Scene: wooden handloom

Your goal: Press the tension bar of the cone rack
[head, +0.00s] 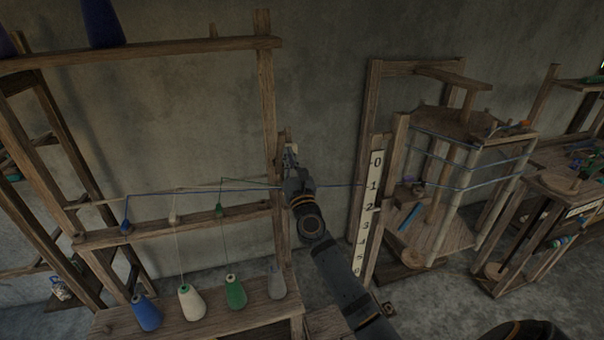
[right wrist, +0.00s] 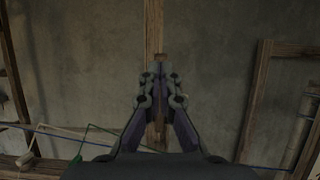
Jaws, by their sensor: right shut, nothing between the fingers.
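The cone rack is a wooden frame (head: 160,47) on the left of the head view. Blue (head: 147,313), white (head: 191,302), green (head: 235,292) and grey (head: 277,281) cones stand on its lower shelf. A thin pale rod (head: 90,203), which looks like the tension bar, runs across the rack by the threads. My right gripper (head: 290,152) is shut and empty, in front of the rack's right post (head: 266,90). In the right wrist view its fingertips (right wrist: 160,76) point at the post (right wrist: 154,30). Whether it touches anything is unclear. My left gripper is out of view.
A numbered board (head: 372,190) stands right of my arm, beside a wooden warping frame (head: 440,235) with blue threads. A blue thread (head: 340,185) spans the gap behind my gripper. More wooden equipment (head: 560,185) stands at the far right.

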